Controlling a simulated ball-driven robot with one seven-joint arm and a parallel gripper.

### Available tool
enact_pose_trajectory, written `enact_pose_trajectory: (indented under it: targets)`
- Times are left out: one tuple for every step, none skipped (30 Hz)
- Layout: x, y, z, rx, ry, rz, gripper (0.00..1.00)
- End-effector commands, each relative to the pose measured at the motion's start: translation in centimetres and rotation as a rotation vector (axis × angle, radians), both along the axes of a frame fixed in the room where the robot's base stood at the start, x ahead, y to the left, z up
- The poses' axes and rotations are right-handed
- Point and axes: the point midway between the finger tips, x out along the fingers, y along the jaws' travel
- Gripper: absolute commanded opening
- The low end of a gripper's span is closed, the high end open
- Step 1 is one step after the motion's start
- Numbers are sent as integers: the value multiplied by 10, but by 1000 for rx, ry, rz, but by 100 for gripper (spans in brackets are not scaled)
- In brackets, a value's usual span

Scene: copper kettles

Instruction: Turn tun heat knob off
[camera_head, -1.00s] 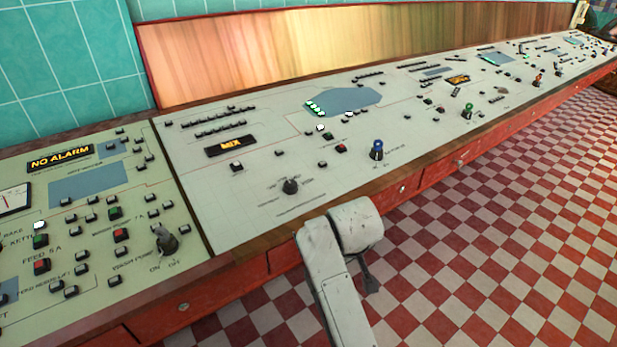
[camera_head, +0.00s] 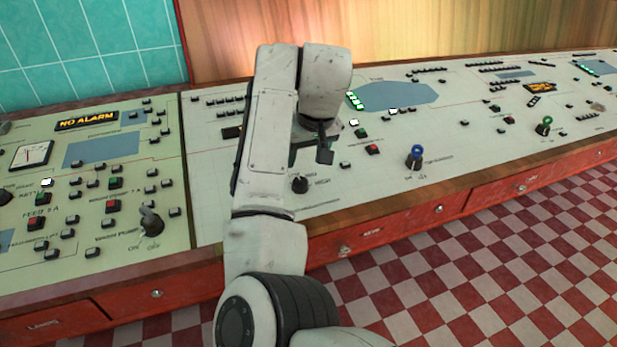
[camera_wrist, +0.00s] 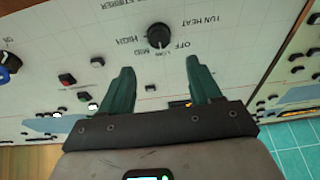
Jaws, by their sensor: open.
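The tun heat knob (camera_wrist: 159,36) is a round black knob on the pale panel. In the wrist view it is just beyond my fingertips, near the top, with the labels TUN HEAT, OFF, LOW, MID and HIGH around it, upside down. I cannot tell clearly which label it points to. In the head view the knob (camera_head: 300,185) stands below and left of my gripper (camera_head: 322,150), clear of the arm. My gripper (camera_wrist: 159,65) has its two green fingers spread apart and empty. The knob lies roughly in line with the gap between them, apart from both.
A blue knob (camera_head: 415,156) stands to the right on the panel (camera_head: 360,190). A grey wash pump lever (camera_head: 151,222) is at the left. Small black, red and green buttons surround them. My arm hides part of the panel. Checkered floor (camera_head: 480,260) lies open in front.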

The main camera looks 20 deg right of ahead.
Motion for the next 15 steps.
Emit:
enact_pose_trajectory:
  targets:
    - [1,0,-6,0,3,0,63]
    - [3,0,-10,0,4,0,63]
    - [5,0,-16,0,4,0,63]
    - [7,0,-20,0,4,0,63]
    - [9,0,-25,0,4,-1,63]
    - [12,0,-32,0,5,-1,63]
    - [14,-1,-38,0,4,-1,63]
    - [16,0,-43,0,4,0,63]
    - [19,0,-50,0,3,-1,63]
    - [21,0,-55,0,4,-1,63]
    - [23,-1,-59,0,3,-1,63]
    - [25,0,-65,0,4,0,63]
    - [27,0,-70,0,3,0,63]
    - [29,0,-74,0,2,-1,63]
    - [31,0,-79,1,3,-1,63]
